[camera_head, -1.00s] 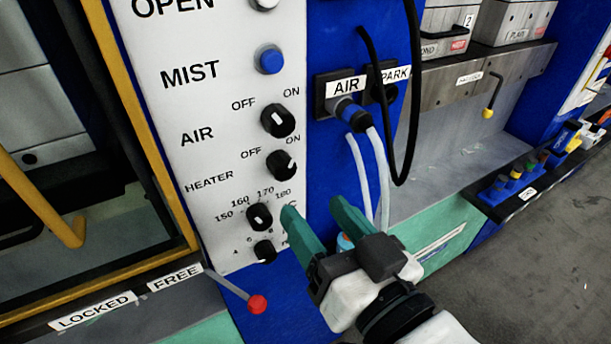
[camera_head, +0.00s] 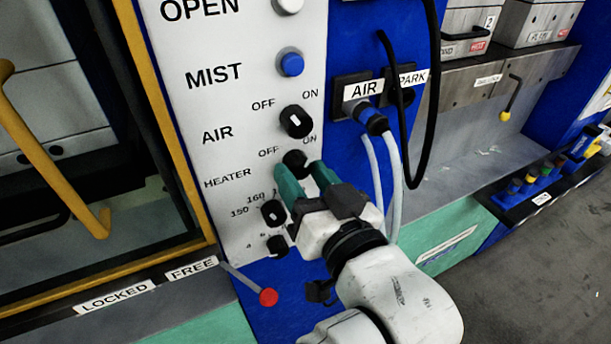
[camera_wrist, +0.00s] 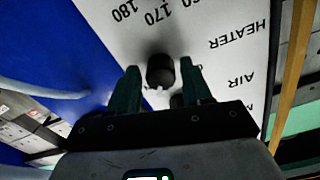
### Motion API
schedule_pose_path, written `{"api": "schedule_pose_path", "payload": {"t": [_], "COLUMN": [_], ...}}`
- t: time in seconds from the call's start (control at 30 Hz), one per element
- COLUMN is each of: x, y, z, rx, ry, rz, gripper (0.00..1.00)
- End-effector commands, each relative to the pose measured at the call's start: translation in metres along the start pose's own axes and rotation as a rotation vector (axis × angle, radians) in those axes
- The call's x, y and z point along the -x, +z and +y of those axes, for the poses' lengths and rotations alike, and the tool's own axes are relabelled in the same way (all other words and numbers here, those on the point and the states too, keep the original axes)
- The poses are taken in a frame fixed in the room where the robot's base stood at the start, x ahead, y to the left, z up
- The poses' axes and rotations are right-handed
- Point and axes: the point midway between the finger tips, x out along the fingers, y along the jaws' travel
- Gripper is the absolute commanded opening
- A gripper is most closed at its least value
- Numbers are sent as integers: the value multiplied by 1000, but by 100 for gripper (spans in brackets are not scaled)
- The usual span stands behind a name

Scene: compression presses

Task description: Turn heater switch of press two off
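The heater switch (camera_head: 295,161) is a round black knob on the white control panel, right of the HEATER label (camera_head: 228,179), with OFF at its upper left and ON at its upper right. My gripper (camera_head: 304,173) is just below it in the head view, its green fingers apart and partly covering the knob. In the wrist view, which shows the panel upside down, the switch (camera_wrist: 160,71) lies between the two open fingers (camera_wrist: 160,82), with a gap on each side. Its pointer direction is hard to make out now.
The black air switch (camera_head: 296,121) is just above the heater switch. Temperature knob (camera_head: 273,212) and a smaller knob (camera_head: 277,245) are below left. A red-tipped lever (camera_head: 268,297) sticks out lower down. Air hoses (camera_head: 384,180) hang close to the right of my gripper.

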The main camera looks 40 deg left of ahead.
Motion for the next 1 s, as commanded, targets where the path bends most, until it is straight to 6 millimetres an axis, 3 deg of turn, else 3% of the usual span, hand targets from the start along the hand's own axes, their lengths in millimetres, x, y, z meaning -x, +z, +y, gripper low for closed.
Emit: {"api": "schedule_pose_path", "payload": {"t": [0.47, 0.77, 1.0], "x": [0, 0, 0], "y": [0, 1, 2], "z": [0, 1, 2], "rx": [0, 43, 185], "ry": [0, 0, 1], "rz": [0, 0, 1], "gripper": [4, 4, 4]}}
